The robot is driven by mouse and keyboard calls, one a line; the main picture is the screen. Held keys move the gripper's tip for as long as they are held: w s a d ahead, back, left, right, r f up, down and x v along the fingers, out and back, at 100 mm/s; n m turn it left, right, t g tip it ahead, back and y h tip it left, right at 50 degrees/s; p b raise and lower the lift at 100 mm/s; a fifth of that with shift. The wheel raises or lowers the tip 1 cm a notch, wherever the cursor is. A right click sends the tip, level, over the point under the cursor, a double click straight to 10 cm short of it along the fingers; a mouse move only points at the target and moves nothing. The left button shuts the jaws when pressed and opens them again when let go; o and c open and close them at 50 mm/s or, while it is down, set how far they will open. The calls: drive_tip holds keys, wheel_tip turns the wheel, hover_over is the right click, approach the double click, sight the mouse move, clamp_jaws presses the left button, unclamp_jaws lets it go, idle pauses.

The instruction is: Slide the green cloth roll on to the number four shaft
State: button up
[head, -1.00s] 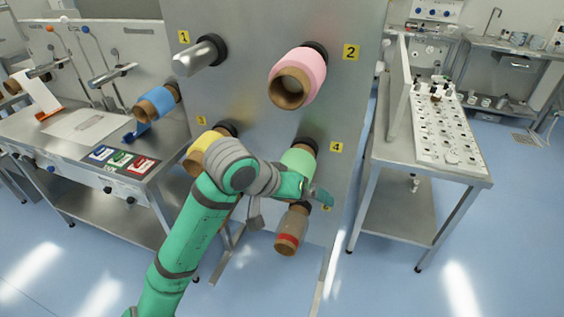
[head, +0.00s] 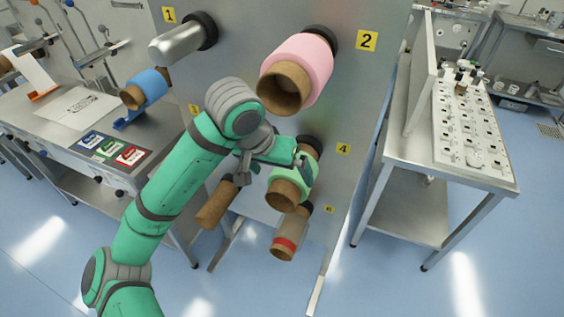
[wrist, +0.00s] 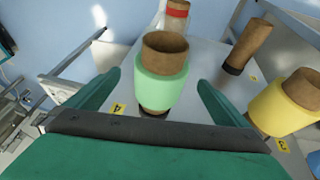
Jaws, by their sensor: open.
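The green cloth roll (head: 303,172), with a brown core (head: 284,194) sticking out of its near end, sits on the panel beside the yellow number 4 label (head: 343,149). A dark collar (head: 311,142) shows behind the roll; the shaft itself is hidden inside it. In the wrist view the green roll (wrist: 161,82) stands between my two fingers, with gaps on both sides, and the 4 label (wrist: 117,108) is at its base. My gripper (wrist: 157,82) is open and holds nothing. In the head view my wrist partly covers the roll.
A pink roll (head: 305,65) is above, by label 2. A bare metal shaft (head: 177,45) is by label 1. A red-banded core (head: 287,240) sits just below, a brown core (head: 215,207) left. A yellow roll (wrist: 285,106) is nearby. A side table (head: 400,180) stands right.

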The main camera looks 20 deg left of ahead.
sight(287, 187)
drive_tip(key=shift+w+f, duration=0.25)
drive_tip(key=shift+f, duration=0.15)
drive_tip(key=x, duration=0.5)
drive_tip(key=s+x, duration=0.1)
drive_tip(key=x, duration=0.2)
drive_tip(key=shift+w+a+f, duration=0.1)
drive_tip(key=shift+a+f, duration=0.05)
drive_tip(key=shift+f, duration=0.1)
drive_tip(key=shift+w+f, duration=0.3)
drive_tip(key=shift+f, duration=0.2)
drive_tip(key=shift+c, duration=0.6)
drive_tip(key=c, duration=1.1)
